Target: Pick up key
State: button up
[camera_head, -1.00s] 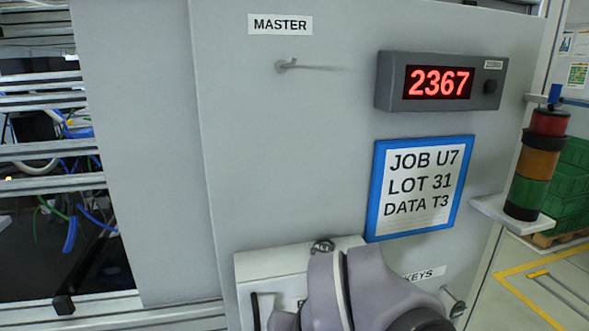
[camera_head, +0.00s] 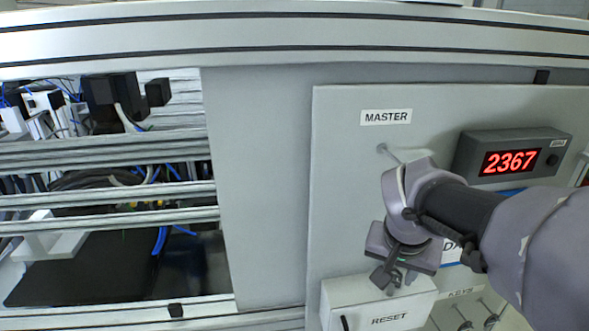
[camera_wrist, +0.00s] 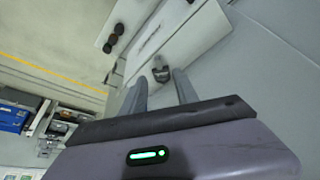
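A small dark grey thing with a loop-like end, which looks like the key (camera_wrist: 160,70), is on the light surface ahead of my fingers in the wrist view. My gripper (camera_wrist: 159,79) is open, with one finger to each side of it and its tips close by. I cannot tell whether they touch it. In the head view my gripper (camera_head: 395,281) points down just above the top of the white RESET box (camera_head: 345,292). There the fingers and the wrist largely hide the thing between them.
The grey panel carries an empty MASTER hook (camera_head: 383,148), a red 2367 display (camera_head: 511,161) and a KEYS label (camera_head: 460,293) with hooks (camera_head: 490,318) below. My arm covers most of the blue-framed sign. An open bay with rails (camera_head: 110,200) and cables lies left.

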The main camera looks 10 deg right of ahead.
aim_at(391, 287)
jog(key=b+x, duration=0.1)
jog(key=x, duration=0.1)
jog(key=b+x, duration=0.1)
jog(key=x, duration=0.1)
jog(key=b+x, duration=0.1)
jog(key=x, duration=0.1)
jog(key=shift+s+f, duration=0.2)
jog(key=shift+w, duration=0.15)
jog(key=shift+r, duration=0.1)
jog(key=shift+c, duration=0.8)
jog(key=shift+d, duration=0.1)
grip_shut()
jog(key=r, duration=0.3)
jog(key=shift+s+r, duration=0.2)
jog(key=shift+r, duration=0.15)
jog(key=s+d+b, duration=0.1)
jog(key=s+d, duration=0.1)
jog(key=s, duration=0.5)
jog(key=s+d+r+b, duration=0.1)
jog(key=s, duration=0.7)
jog(key=shift+s+d, duration=0.15)
jog(key=shift+d, duration=0.25)
